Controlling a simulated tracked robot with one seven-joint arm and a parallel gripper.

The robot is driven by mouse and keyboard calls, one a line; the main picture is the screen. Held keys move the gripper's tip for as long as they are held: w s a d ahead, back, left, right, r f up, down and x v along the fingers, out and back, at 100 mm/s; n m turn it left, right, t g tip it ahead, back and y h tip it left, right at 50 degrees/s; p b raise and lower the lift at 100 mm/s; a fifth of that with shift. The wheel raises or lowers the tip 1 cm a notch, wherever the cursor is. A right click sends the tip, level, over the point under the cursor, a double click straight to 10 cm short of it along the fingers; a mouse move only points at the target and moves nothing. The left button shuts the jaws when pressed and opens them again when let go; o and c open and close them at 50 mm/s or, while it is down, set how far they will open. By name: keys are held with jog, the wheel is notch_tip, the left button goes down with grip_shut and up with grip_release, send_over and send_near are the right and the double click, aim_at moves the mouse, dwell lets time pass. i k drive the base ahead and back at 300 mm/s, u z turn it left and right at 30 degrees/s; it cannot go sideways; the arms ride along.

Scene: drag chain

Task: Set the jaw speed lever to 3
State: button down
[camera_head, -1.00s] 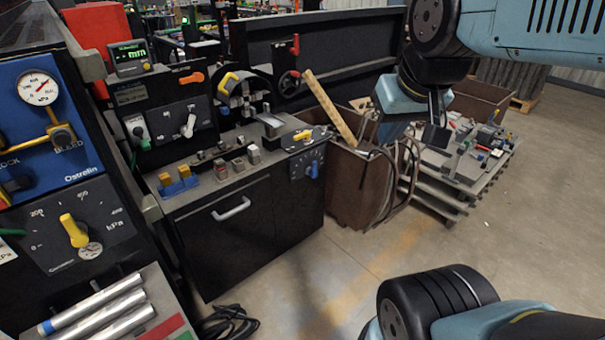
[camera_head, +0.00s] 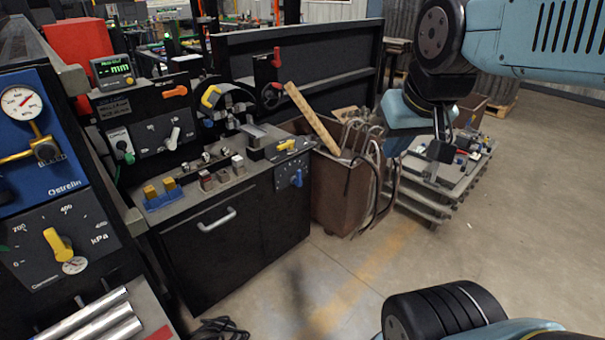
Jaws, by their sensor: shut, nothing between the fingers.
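The lathe-like machine stands left of centre with several levers, and their labels are too small to read, so I cannot tell for sure which is the jaw speed lever. A pale lever (camera_head: 173,138) sits on a dark dial plate on the upright panel. A yellow lever (camera_head: 287,145) lies on a dark plate at the right end of the bench top. A blue knob (camera_head: 297,178) is on the front dial below it. My gripper (camera_head: 434,168) is shut and empty, pointing down right of the machine, apart from all of these. In the picture it overlaps the pallet behind it.
A brown bin (camera_head: 340,195) with a wooden plank and cables stands right of the machine. A loaded pallet (camera_head: 440,205) is behind my gripper. The blue gauge panel (camera_head: 40,130) and metal tubes (camera_head: 95,325) are at left. Open floor is right.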

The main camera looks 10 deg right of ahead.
aim_at(297, 182)
jog(key=u, duration=0.05)
jog(key=i, duration=1.85)
jog(key=z, duration=0.1)
